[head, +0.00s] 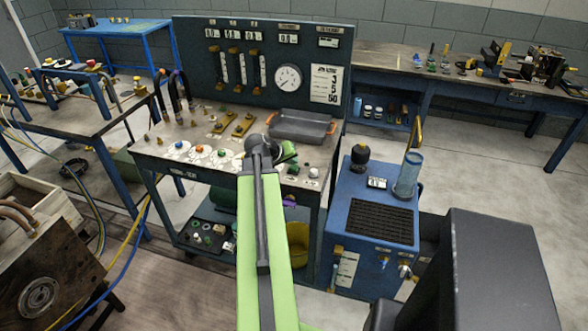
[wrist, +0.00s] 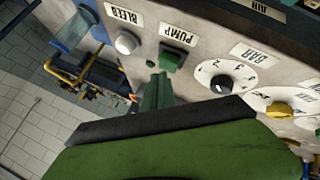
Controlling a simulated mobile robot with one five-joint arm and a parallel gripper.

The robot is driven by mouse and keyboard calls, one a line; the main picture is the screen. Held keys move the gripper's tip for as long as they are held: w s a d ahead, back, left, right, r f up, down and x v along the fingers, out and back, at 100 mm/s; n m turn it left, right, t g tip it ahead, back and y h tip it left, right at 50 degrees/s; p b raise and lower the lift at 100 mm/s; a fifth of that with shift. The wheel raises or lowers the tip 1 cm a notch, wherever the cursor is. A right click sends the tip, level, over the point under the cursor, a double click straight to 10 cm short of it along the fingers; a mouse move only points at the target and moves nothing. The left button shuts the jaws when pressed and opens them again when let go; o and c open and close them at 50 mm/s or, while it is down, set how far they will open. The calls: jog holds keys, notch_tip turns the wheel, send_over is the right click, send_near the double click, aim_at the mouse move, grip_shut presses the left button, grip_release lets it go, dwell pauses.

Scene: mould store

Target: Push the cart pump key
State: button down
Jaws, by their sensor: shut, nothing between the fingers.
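The cart (head: 150,150) stands in the middle of the head view with a dark upright gauge panel behind its top. In the wrist view the pump key (wrist: 173,57) is a green square key under the label PUMP. In the head view the key is small beside my gripper. My gripper (wrist: 153,78) is shut and empty, its narrow green fingertips just below the key in the picture. I cannot tell whether they touch it. In the head view the green gripper (head: 289,151) is over the cart top's right part, and my arm hides some of the top.
A round white BLEED button (wrist: 126,42) is left of the key and a BAR dial (wrist: 226,80) right of it. A grey tray (head: 300,125) lies on the cart behind my gripper. A blue pump unit (head: 345,205) stands close on the right.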

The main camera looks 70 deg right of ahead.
aim_at(292, 168)
jog(key=shift+f+b, duration=0.4)
jog(key=shift+f, duration=0.05)
dwell(0.3)
jog(key=shift+r, duration=0.15)
jog(key=shift+r+p, duration=0.8)
jog(key=shift+p, duration=0.15)
notch_tip(292, 168, up, 6)
jog(key=p, duration=0.6)
jog(key=shift+w, duration=0.1)
